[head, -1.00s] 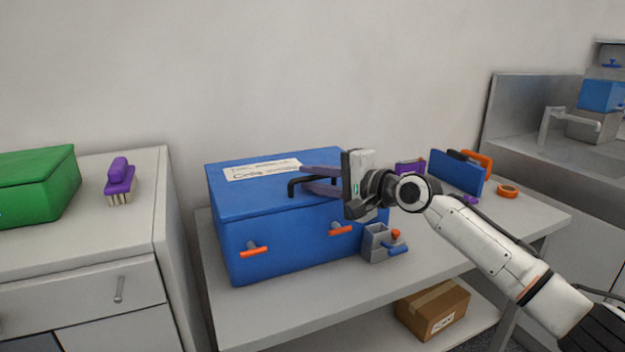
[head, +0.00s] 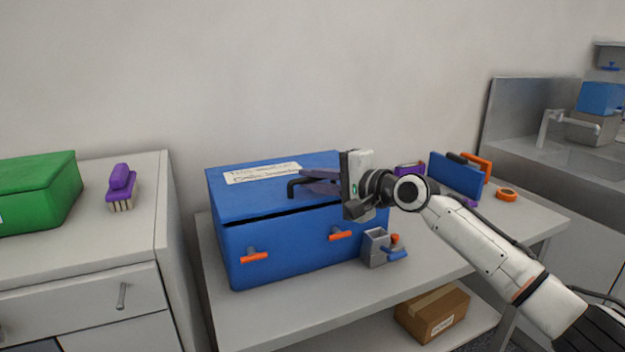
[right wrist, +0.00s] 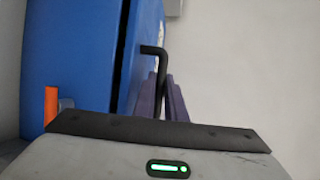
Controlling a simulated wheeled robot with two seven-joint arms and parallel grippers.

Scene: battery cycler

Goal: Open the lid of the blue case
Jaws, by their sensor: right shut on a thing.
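The blue case (head: 290,247) stands on a grey table, with orange-tipped latches (head: 254,257) on its front. Its lid (head: 240,198) is slightly raised, and a dark gap shows along the front edge. A black handle (head: 294,186) is on the lid; it also shows in the right wrist view (right wrist: 153,50). My right gripper (head: 308,184) is at the lid from the right, its fingers shut on the handle. The gripper body hides the right end of the lid. My left gripper is not in view.
A small grey holder (head: 375,247) with blue and orange parts stands right of the case. A blue folder-like block (head: 454,177) and an orange tape roll (head: 507,194) lie farther right. A cabinet on the left bears a green case (head: 35,190) and a purple brush (head: 121,183).

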